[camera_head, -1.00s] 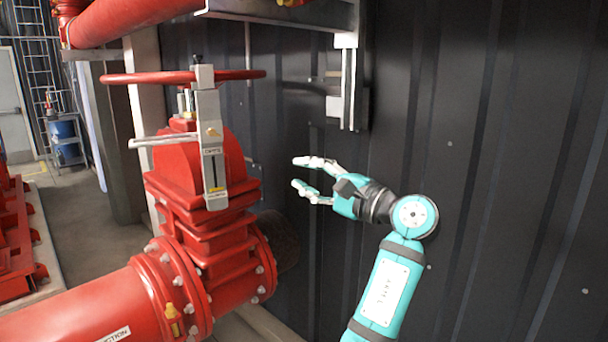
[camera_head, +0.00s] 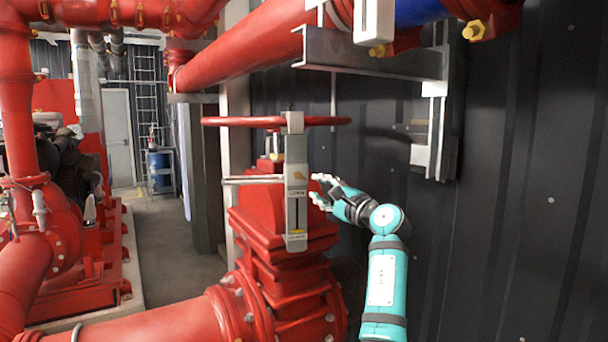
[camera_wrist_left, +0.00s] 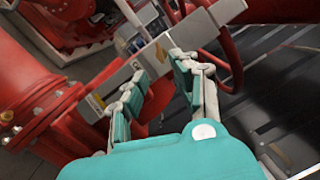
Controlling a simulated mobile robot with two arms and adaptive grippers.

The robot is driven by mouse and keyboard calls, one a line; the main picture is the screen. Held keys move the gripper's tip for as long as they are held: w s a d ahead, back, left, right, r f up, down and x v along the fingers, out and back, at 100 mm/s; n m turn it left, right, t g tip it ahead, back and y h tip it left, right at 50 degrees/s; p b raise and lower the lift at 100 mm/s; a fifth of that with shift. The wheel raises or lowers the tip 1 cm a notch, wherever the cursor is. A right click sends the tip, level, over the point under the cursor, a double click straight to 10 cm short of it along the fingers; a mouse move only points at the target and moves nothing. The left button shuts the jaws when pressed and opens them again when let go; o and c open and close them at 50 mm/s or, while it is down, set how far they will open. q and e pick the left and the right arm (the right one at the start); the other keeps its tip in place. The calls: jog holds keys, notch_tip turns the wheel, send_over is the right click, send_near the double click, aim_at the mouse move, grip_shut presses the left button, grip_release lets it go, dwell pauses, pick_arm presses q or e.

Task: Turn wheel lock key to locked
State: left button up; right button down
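The grey upright wheel lock (camera_head: 296,205) stands at the red handwheel (camera_head: 235,121) of a red valve in the head view. A small brass-coloured part (camera_head: 298,175), perhaps the key, shows on its front; its turned position is too small to read. My left gripper (camera_head: 321,190) is just right of the lock, fingers pointing at it, open and empty. In the left wrist view, the open fingers (camera_wrist_left: 160,78) are in front of the grey lock bar (camera_wrist_left: 122,82), which lies diagonally. I cannot tell whether they touch it. My right gripper is not in view.
A thin grey rod (camera_head: 250,180) sticks out left of the lock. A metal bracket (camera_head: 436,130) hangs on the dark wall at right, and a red pipe (camera_head: 245,50) runs overhead. Open floor (camera_head: 165,245) lies at left, beside red pump equipment (camera_head: 75,270).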

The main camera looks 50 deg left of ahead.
aim_at(303, 179)
pick_arm(q)
jog(key=a, duration=0.2)
jog(key=a+p, duration=0.1)
jog(key=a, duration=0.1)
jog(key=a+r+p, duration=0.1)
jog(key=a, duration=0.1)
jog(key=shift+w+r, duration=0.1)
jog(key=shift+w, duration=0.2)
jog(key=shift+w+a, duration=0.1)
jog(key=shift+a, duration=0.6)
jog(key=shift+c, duration=0.4)
grip_shut()
